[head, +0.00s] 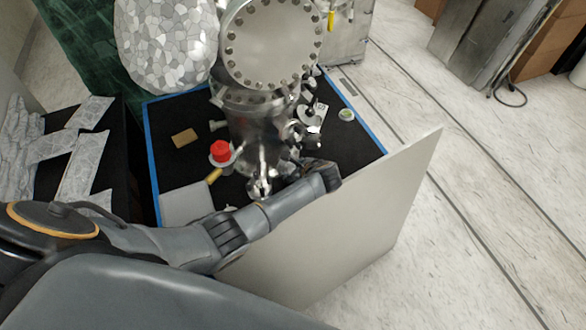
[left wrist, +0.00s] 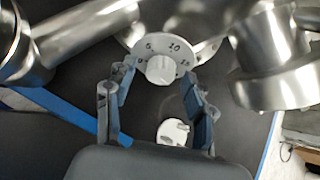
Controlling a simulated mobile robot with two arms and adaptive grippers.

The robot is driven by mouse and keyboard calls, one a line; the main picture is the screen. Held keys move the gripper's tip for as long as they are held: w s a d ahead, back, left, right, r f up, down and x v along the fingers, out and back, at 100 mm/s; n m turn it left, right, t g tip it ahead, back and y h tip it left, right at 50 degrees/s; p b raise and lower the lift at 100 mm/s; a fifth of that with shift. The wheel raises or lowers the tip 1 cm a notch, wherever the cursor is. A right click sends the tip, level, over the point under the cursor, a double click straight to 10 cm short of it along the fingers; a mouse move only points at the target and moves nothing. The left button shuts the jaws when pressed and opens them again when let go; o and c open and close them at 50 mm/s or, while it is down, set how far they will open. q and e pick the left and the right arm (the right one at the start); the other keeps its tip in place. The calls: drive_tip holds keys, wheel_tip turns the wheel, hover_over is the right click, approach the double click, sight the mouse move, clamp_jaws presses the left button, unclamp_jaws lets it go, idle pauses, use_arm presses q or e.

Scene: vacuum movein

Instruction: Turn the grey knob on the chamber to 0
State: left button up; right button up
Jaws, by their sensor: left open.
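The grey knob (left wrist: 161,69) is a short round grip in the left wrist view. It sits in front of a pale round dial (left wrist: 203,51) with printed numbers, of which 10 and 15 can be read. My left gripper (left wrist: 158,72) is open, with one dark finger on each side of the knob; I cannot tell whether they touch it. In the head view my left gripper (head: 318,168) is beside the steel chamber (head: 262,125), its fingers hard to make out. The knob is not clear there. My right gripper is not in view.
Metal pipes flank the dial in the left wrist view. A small white fitting (left wrist: 173,132) lies below the knob. In the head view a red knob (head: 220,151) stands left of the chamber on the black table (head: 170,165). A pale panel (head: 385,205) stands along the near side.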

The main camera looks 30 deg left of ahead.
use_arm(q)
clamp_jaws()
drive_tip(key=shift+s+n+t+p, duration=0.1)
drive_tip(key=shift+n+t+p, duration=0.2)
drive_tip(key=shift+n, duration=0.3)
drive_tip(key=shift+f+n+t+h, duration=0.1)
drive_tip(key=shift+n+t+h, duration=0.2)
drive_tip(key=shift+n+t, duration=0.3)
drive_tip(key=shift+n, duration=0.4)
unclamp_jaws()
